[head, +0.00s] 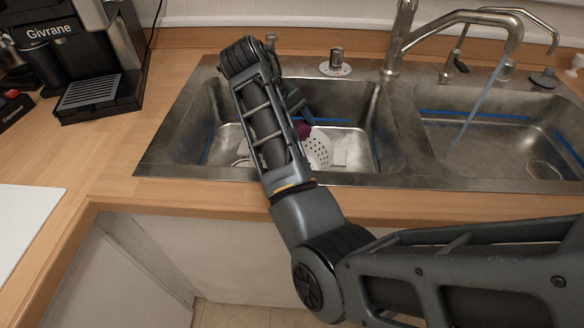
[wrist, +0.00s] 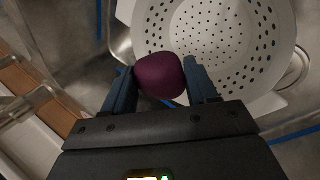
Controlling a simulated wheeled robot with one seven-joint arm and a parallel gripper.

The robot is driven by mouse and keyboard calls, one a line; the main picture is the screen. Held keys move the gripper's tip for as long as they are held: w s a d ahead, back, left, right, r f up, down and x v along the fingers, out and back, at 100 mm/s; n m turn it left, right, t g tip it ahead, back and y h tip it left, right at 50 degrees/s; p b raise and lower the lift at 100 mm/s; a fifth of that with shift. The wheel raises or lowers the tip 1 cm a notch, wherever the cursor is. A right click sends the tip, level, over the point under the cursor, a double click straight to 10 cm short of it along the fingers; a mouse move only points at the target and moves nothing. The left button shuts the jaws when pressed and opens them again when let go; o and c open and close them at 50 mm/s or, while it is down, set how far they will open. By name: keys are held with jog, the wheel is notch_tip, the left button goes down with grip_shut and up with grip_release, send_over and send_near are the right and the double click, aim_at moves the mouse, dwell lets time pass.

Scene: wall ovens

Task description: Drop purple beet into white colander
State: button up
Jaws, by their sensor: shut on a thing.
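The purple beet (wrist: 160,76) is held between the two fingers of my gripper (wrist: 163,85) in the wrist view. In the head view a small part of the beet (head: 302,129) shows beside my arm. The white colander (wrist: 236,48), with many small holes, lies beyond the beet in the wrist view, and the beet overlaps its near edge. In the head view the colander (head: 319,150) sits in the left sink basin, partly hidden by my arm. I cannot tell the beet's height over the colander. My gripper is mostly hidden behind my arm in the head view.
The left basin (head: 355,110) has steel walls around the colander. A faucet (head: 398,40) stands behind the basins, and water runs into the right basin (head: 480,145). A coffee machine (head: 85,50) stands on the wooden counter at the left.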

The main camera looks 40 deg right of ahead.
jog(key=o, duration=1.2)
jog(key=p+v, duration=0.1)
jog(key=v, duration=0.7)
